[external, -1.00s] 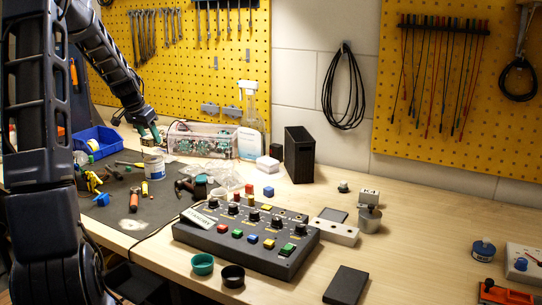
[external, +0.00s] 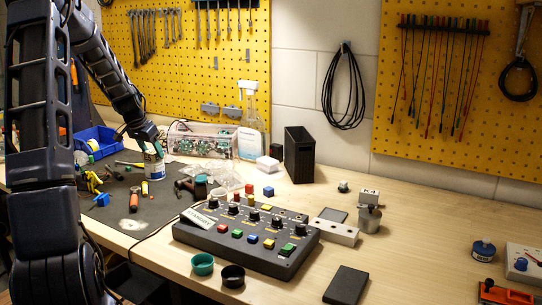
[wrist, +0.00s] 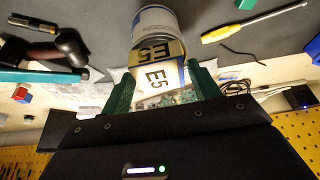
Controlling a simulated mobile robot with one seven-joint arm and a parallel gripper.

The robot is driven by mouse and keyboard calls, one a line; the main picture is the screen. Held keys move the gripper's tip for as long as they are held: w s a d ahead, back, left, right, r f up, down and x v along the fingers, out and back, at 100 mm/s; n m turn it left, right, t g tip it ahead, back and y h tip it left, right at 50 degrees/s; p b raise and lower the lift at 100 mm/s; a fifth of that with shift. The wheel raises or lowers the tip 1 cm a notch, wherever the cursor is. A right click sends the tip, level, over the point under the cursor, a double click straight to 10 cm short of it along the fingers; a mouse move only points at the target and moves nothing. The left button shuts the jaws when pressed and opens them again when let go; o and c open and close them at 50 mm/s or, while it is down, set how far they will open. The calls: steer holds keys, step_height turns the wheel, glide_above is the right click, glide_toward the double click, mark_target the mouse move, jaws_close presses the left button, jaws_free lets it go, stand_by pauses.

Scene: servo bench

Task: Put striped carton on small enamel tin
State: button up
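The striped carton (wrist: 160,76), white with tan bands and E5 marks, is between the two green fingers of my gripper (wrist: 162,82) in the wrist view. The fingers appear to lie against both its sides. The small enamel tin (wrist: 155,18), white with a blue band, stands just beyond the carton. In the external view the tin (external: 154,171) stands on the dark mat, with my gripper (external: 151,151) directly over it. The fingers mostly hide the carton there. I cannot tell whether the carton touches the tin.
A blue bin (external: 98,139) stands left of the tin, and a clear box of parts (external: 202,139) stands behind to the right. A yellow-handled screwdriver (wrist: 250,22) and a hammer (wrist: 60,48) lie close by. A control box (external: 246,238) sits on the bench right of the mat.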

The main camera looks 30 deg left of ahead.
steer(key=shift+o, duration=0.6)
steer(key=shift+r, duration=0.2)
steer(key=v, duration=1.2)
steer(key=s+d+r, duration=0.4)
steer(key=d, duration=0.5)
steer(key=s+d+r, duration=0.3)
steer(key=d, duration=0.6)
steer(key=s+d+r, duration=0.4)
steer(key=d, duration=0.5)
steer(key=s+d, duration=0.6)
steer(key=s, duration=0.4)
steer(key=s+d+f, duration=0.1)
steer(key=s+d, duration=0.5)
steer(key=s, duration=0.5)
steer(key=shift+d+f, duration=0.2)
steer(key=shift+d, duration=0.05)
